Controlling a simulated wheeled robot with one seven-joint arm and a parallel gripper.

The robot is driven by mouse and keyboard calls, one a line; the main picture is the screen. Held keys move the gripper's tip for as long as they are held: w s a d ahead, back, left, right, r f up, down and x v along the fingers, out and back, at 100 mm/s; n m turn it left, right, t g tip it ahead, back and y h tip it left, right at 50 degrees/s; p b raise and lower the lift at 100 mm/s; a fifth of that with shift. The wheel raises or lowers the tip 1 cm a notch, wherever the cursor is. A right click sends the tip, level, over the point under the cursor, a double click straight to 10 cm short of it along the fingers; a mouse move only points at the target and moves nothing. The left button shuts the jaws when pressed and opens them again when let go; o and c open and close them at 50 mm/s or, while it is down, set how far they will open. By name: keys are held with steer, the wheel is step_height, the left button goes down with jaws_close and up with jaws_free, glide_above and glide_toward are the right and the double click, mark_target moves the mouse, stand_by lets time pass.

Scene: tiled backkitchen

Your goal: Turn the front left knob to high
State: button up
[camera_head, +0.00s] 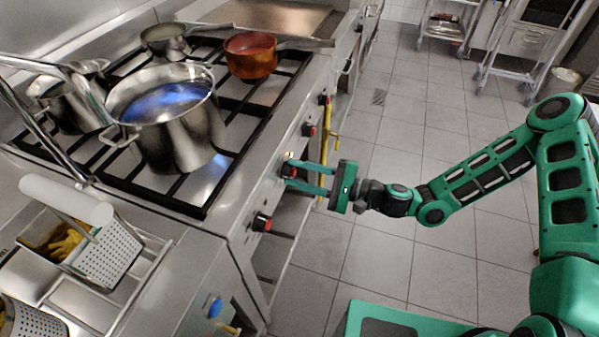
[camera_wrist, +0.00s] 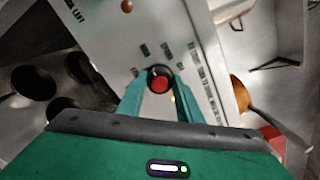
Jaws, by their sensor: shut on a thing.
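The stove's front panel (camera_head: 247,205) carries a row of black-and-red knobs. My gripper (camera_head: 287,175) reaches the panel from the right, at the second knob from the near end. In the wrist view this red-faced knob (camera_wrist: 160,79) sits between the fingertips of my gripper (camera_wrist: 160,84), which are shut on its sides. In the head view the fingers mostly hide it. The nearest knob (camera_head: 262,222) is free, below and left of my gripper. Two more knobs, (camera_head: 308,130) and (camera_head: 323,99), lie farther along the panel. The held knob's exact setting cannot be read.
A large steel pot (camera_head: 185,135) with a bluish sheen inside stands on the stove's near part. A copper pan (camera_head: 251,60) and a steel pan (camera_head: 165,40) stand farther back. A yellow rail (camera_head: 325,135) runs beyond my gripper. The tiled floor (camera_head: 400,265) beside the stove is open.

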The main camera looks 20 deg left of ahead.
steer(key=shift+w, duration=0.15)
stand_by(0.4)
steer(key=o, duration=1)
steer(key=shift+o, duration=0.2)
steer(key=shift+d, duration=0.1)
steer(key=d, duration=1)
steer(key=shift+s+d, duration=0.35)
steer(key=shift+s, duration=0.1)
steer(key=shift+f+n, duration=0.1)
steer(key=shift+n, duration=0.2)
